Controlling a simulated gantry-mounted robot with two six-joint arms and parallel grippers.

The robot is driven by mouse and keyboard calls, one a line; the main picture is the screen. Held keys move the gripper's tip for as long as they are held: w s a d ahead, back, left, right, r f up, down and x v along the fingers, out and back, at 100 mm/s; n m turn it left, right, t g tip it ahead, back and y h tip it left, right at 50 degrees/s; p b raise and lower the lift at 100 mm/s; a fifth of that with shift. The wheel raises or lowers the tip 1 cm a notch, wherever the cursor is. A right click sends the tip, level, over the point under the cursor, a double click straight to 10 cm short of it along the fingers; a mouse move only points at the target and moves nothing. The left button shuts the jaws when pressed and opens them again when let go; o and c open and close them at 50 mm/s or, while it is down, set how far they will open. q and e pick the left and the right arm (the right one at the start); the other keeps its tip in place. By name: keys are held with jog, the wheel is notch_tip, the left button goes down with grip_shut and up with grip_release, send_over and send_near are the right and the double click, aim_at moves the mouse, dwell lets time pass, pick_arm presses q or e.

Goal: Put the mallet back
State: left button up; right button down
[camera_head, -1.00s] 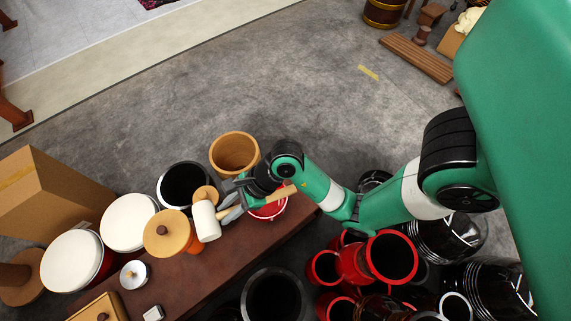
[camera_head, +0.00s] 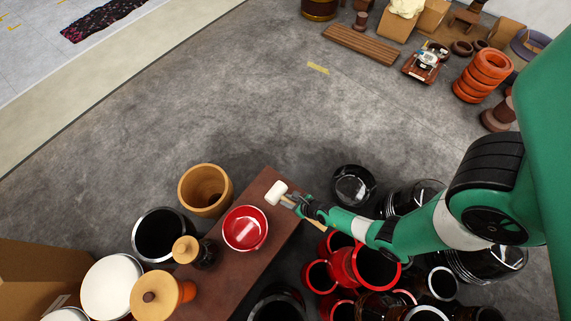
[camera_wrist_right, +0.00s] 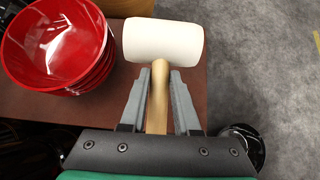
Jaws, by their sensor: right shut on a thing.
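The mallet has a white cylindrical head and a light wooden handle. Its white head (camera_head: 276,193) shows at the right end of the brown table (camera_head: 232,277) in the head view. My right gripper (camera_head: 296,201) is shut on the mallet's handle. In the right wrist view the grey fingers (camera_wrist_right: 160,92) stand on both sides of the wooden handle, with the mallet head (camera_wrist_right: 163,41) beyond the fingertips, over the table's corner. Whether the mallet touches the table is unclear. My left gripper is not in view.
A red bowl-like drum (camera_head: 245,228) stands on the table left of the mallet. A wooden pot (camera_head: 205,190) and a black drum (camera_head: 161,236) stand behind and left. Several red drums (camera_head: 378,268) crowd the floor to the right.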

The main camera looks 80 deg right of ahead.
aim_at(278, 185)
jog(key=w+d+f+b, duration=0.4)
jog(key=b, duration=0.3)
jog(key=w+d+f+b, duration=0.4)
jog(key=d+f+b, duration=0.1)
jog(key=b, duration=0.2)
jog(key=shift+w+d+f, duration=0.1)
jog(key=shift+w+d, duration=0.15)
jog(key=shift+w, duration=0.05)
jog(key=shift+w+d, duration=0.15)
jog(key=f+b, duration=0.2)
jog(key=b, duration=0.1)
jog(key=f+b, duration=0.1)
jog(key=f, duration=0.1)
jog(key=shift+w+d+f, duration=0.1)
jog(key=shift+w+d, duration=0.2)
jog(key=shift+d, duration=0.05)
jog(key=c, duration=1.1)
grip_release()
jog(key=o, duration=0.5)
jog(key=shift+c, duration=0.2)
